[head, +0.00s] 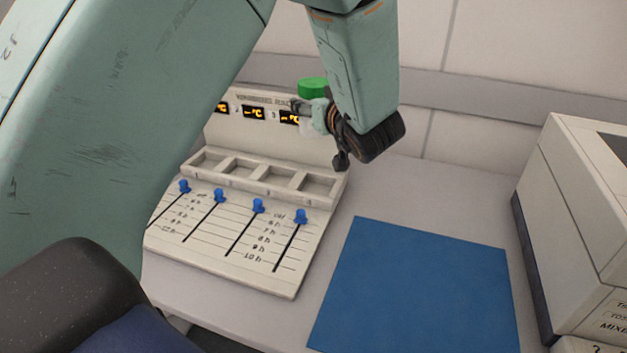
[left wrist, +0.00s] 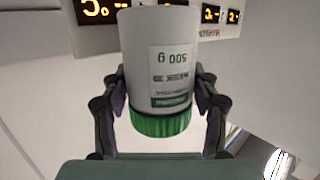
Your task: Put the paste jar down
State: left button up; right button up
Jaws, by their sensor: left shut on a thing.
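The paste jar (head: 314,88) is white with a green lid. In the head view it is upright at the right end of the display panel, partly hidden by my gripper and arm. My left gripper (head: 322,119) is shut on it, and the jar appears held above the row of wells. In the left wrist view the jar (left wrist: 158,65) shows upside down with a "500 g" label, its green lid toward the camera's lower edge, one finger on each side. My right gripper is in neither view.
A pale station (head: 223,268) has several square wells, blue sliders and orange displays. A bare blue mat (head: 415,285) lies on the table right of it. A boxy mixer (head: 580,190) stands at the right edge. A wall closes off the back.

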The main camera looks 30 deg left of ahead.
pick_arm(q)
jog(key=f+b, duration=0.1)
jog(key=f, duration=0.2)
jog(key=d+f+b, duration=0.1)
jog(key=f, duration=0.2)
jog(key=shift+d, duration=0.1)
notch_tip(320, 180, down, 7)
jog(key=shift+r+b, duration=0.1)
jog(key=shift+b, duration=1.05)
jog(key=shift+a+f+b, duration=0.15)
jog(key=shift+f+b, duration=0.1)
jog(key=shift+f, duration=0.4)
jog(key=shift+a+f+b, duration=0.15)
jog(key=shift+f+b, duration=0.05)
jog(key=shift+f, duration=0.7)
jog(key=shift+d+r, duration=0.1)
jog(key=shift+r, duration=0.05)
